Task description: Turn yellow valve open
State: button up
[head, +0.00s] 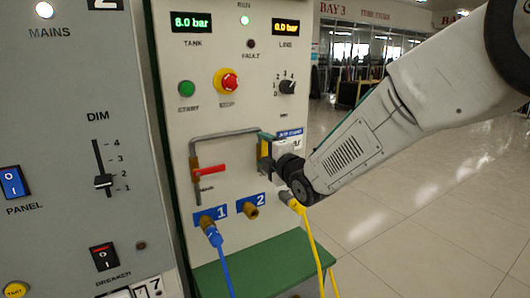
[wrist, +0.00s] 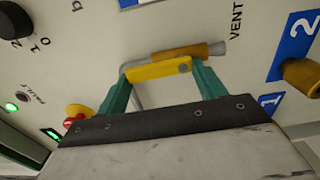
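The yellow valve handle (wrist: 158,70) shows in the wrist view, lying across the gap between my two green fingers, beside a brass valve body (wrist: 185,51). The handle looks roughly parallel to that body. My gripper (wrist: 163,78) has its fingers wide apart, one near each end of the handle; whether either touches it is unclear. In the head view, my gripper (head: 265,150) is at the panel, right of the red valve handle (head: 208,170), and hides most of the yellow valve.
A grey pipe (head: 225,134) rises above the red handle. A blue hose (head: 219,256) is on port 1, port 2 (head: 252,211) has a bare brass fitting, and a yellow hose (head: 309,238) hangs to its right. A green ledge (head: 265,262) juts out below. Open floor lies right.

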jog(key=o, duration=0.4)
jog(key=v, duration=0.7)
jog(key=shift+s+d, duration=0.25)
jog(key=shift+s, duration=0.1)
